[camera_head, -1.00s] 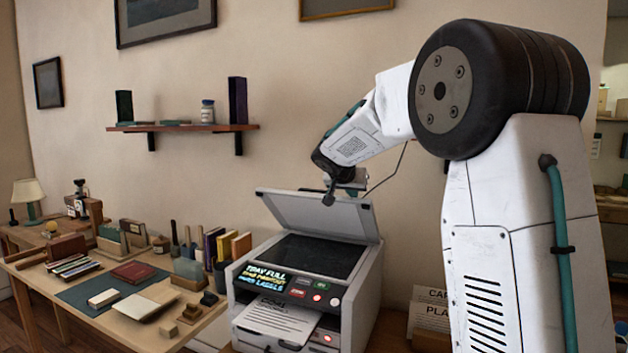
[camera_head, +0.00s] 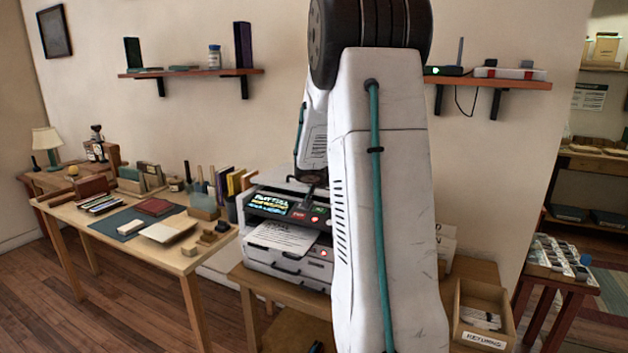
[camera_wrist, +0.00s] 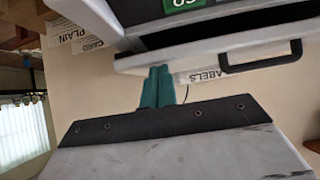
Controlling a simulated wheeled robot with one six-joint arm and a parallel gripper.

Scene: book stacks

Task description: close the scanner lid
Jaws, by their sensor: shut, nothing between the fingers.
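The scanner (camera_head: 290,275) stands on a small table, a printed sheet in its front slot. In the wrist view my gripper (camera_wrist: 158,70) shows as teal fingers shut together and empty. I see no clear contact. In the head view the fingers are hidden, with my dark wrist at the scanner's front top edge.
A long desk (camera_head: 190,262) with books and blocks stands left of the scanner. A returns box (camera_head: 483,337) is at the lower right. Wall shelves (camera_head: 190,72) hang above. The wooden floor (camera_head: 90,300) in front of the desk is clear.

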